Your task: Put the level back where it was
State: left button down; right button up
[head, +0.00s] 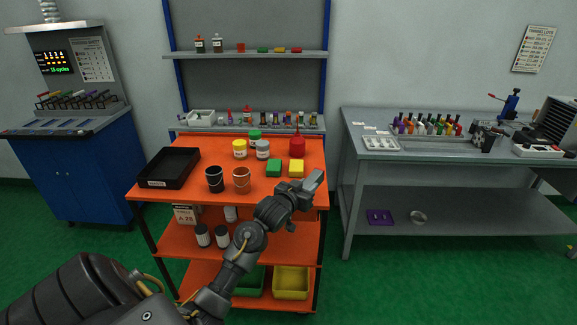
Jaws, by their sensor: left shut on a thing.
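My left gripper (313,183) reaches in over the front right part of the orange cart's top (200,196). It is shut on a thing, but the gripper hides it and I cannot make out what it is. I cannot pick out the level for certain anywhere in this view. My right gripper is not in view.
The cart top also holds a black tray (153,180), a black cup (214,180), a brown cup (241,181), several small jars and a red container (297,146). A grey bench (380,156) with tools stands right, a blue cabinet (75,180) left.

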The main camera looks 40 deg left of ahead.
pick_arm(q)
jog(key=w+a+r+n+g+y, duration=0.1)
jog(key=w+a+r+y, duration=0.15)
jog(key=a, duration=0.75)
jog(key=shift+h, duration=0.35)
jog(key=f+b, duration=0.6)
jog(key=b, duration=0.1)
jog(key=shift+d+f, duration=0.3)
jog(key=shift+f, duration=0.35)
jog(key=shift+b, duration=0.3)
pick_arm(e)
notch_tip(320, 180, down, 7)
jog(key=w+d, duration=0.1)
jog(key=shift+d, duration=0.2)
pick_arm(q)
jog(key=shift+f, duration=0.45)
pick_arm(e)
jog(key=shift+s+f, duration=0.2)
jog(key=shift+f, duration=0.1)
pick_arm(q)
jog(key=c, duration=1)
grip_release()
jog(key=shift+o, duration=0.2)
